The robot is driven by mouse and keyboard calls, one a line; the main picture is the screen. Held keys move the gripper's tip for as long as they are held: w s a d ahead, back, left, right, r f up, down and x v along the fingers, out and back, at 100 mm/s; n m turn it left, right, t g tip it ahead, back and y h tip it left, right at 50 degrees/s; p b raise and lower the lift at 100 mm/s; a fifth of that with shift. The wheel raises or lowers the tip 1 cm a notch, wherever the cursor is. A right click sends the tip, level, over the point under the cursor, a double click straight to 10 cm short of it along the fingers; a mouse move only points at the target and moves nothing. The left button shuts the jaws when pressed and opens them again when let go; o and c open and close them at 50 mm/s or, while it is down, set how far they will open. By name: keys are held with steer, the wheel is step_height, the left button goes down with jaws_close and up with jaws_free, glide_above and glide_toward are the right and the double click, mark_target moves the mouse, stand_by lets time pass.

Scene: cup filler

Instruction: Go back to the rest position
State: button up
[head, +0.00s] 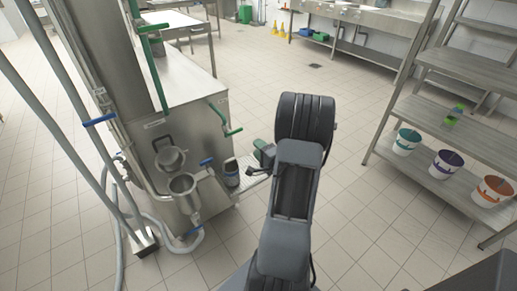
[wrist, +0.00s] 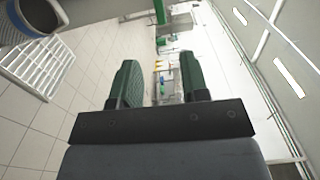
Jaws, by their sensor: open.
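My gripper (wrist: 160,78) shows in the wrist view with its two green fingers apart and nothing between them. In the head view my arm reaches forward, and the green end of my gripper (head: 262,152) is small and partly hidden by the arm. A dark cup-like container (head: 231,172) stands just left of the gripper, apart from it, beside the steel filling machine (head: 215,120). A dark round container also shows at the top left corner of the wrist view (wrist: 35,14), beside a white slatted grate (wrist: 35,65).
The steel machine has green and blue handles, pipes and a hose on the left. A sink counter (head: 365,17) is at the back.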

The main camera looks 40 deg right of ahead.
stand_by(0.3)
steer(key=s+d+f+n+g+h, duration=0.25)
steer(key=s+f+n+g, duration=0.25)
steer(key=f+g, duration=0.4)
steer(key=s+a+r+n+g+y+p, duration=0.1)
steer(key=s+a+r+n+p, duration=0.1)
steer(key=a+r+n, duration=0.3)
steer(key=s+a+r+n+g+y+p, duration=0.1)
steer(key=a+r+n, duration=0.4)
steer(key=a+r, duration=0.7)
steer(key=s+a+r+n+g+y+p, duration=0.2)
steer(key=a+r+n+p, duration=0.3)
steer(key=a+r, duration=0.4)
steer(key=a+g+y, duration=0.1)
steer(key=a, duration=0.4)
steer(key=shift+s+a+r, duration=0.15)
steer(key=shift+s+r, duration=0.15)
steer(key=shift+s, duration=0.05)
steer(key=shift+s, duration=0.1)
